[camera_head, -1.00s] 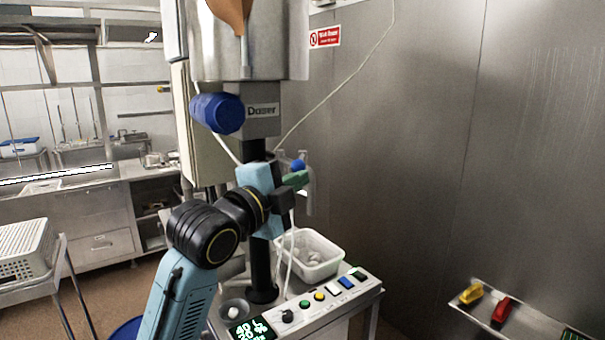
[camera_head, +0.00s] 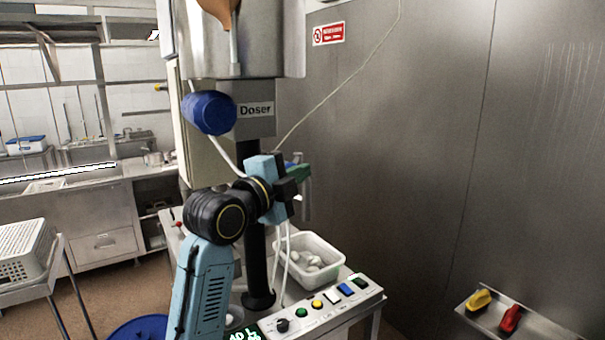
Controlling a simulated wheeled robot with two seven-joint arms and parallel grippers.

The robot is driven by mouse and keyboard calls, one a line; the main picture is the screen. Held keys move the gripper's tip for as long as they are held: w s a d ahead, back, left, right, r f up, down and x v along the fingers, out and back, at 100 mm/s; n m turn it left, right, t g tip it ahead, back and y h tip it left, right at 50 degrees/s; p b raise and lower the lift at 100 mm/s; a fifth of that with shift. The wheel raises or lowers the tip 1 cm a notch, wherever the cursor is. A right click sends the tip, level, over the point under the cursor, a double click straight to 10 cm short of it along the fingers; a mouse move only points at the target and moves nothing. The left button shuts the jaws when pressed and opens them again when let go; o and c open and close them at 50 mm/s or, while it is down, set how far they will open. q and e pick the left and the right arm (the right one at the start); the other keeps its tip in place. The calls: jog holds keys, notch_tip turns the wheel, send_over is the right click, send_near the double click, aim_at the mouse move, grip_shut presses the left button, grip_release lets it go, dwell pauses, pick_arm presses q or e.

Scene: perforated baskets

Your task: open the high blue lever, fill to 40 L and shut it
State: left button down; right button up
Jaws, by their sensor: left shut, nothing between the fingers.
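The doser stands in the middle, with a steel hopper (camera_head: 240,45) above a black post. Its display (camera_head: 245,334) is cut off by the lower edge; green digits that look like "40 L" show in part. My left gripper (camera_head: 290,187) is shut and empty in front of the post. A small blue part (camera_head: 290,164), maybe the high lever's knob, shows just behind the gripper, mostly hidden. A green piece (camera_head: 299,173) lies beside the fingers; I cannot tell whether they touch it. The lever's position is hidden. My right gripper is out of view.
A blue cylinder (camera_head: 209,112) sticks out left of the "Doser" label. A white tub (camera_head: 318,262) with pale lumps stands on the bench behind the button panel (camera_head: 325,305). A wall shelf (camera_head: 535,325) at right holds yellow and red items. A basket (camera_head: 22,250) stands at left.

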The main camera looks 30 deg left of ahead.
pick_arm(q)
jog(key=shift+s+a+m+h+b, duration=0.4)
jog(key=shift+m+h+b, duration=0.15)
jog(key=shift+h, duration=0.25)
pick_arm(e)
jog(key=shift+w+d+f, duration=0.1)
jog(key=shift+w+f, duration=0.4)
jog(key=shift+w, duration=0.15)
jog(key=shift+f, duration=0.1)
